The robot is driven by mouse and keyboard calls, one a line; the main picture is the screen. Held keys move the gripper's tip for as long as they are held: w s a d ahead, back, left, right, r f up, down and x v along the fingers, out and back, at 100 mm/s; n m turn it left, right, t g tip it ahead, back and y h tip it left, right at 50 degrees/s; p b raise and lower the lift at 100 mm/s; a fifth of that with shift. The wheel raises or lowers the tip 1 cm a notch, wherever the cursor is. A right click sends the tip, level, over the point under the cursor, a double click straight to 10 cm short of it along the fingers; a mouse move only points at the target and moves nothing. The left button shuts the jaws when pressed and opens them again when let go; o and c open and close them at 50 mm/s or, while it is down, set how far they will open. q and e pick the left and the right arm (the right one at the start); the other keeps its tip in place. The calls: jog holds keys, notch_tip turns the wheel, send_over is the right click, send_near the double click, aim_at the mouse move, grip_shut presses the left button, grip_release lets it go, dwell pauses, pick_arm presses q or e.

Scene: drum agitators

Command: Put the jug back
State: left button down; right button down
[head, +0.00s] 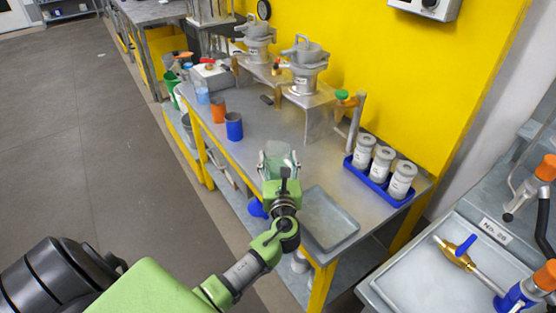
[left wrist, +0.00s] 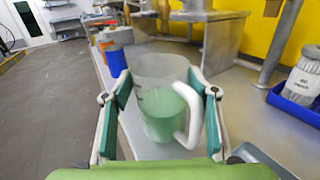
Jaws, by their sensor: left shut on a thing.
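The jug (left wrist: 158,72) is clear with a white handle and holds green liquid in its lower part. My left gripper (left wrist: 160,90) is shut on it, one finger on each side, with the jug roughly upright. In the head view the jug (head: 277,149) shows at the end of my left arm, largely hidden by the gripper (head: 279,165). It is over the front part of the steel bench (head: 265,118). I cannot tell whether its base touches the bench. My right gripper is not in view.
A grey tray (head: 328,218) lies at the bench's near end. A blue tray (head: 388,190) with white-labelled canisters stands right of it. Blue (head: 234,127) and orange (head: 218,110) cups stand left of the jug. Agitator machines (head: 303,72) stand behind. Bare bench lies between.

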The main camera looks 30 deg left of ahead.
pick_arm(q)
jog(key=shift+r, duration=0.1)
jog(key=c, duration=0.8)
grip_release()
jog(key=shift+f, duration=0.2)
jog(key=shift+c, duration=0.2)
jog(key=shift+r, duration=0.2)
jog(key=b+v, duration=0.1)
jog(key=v, duration=1.1)
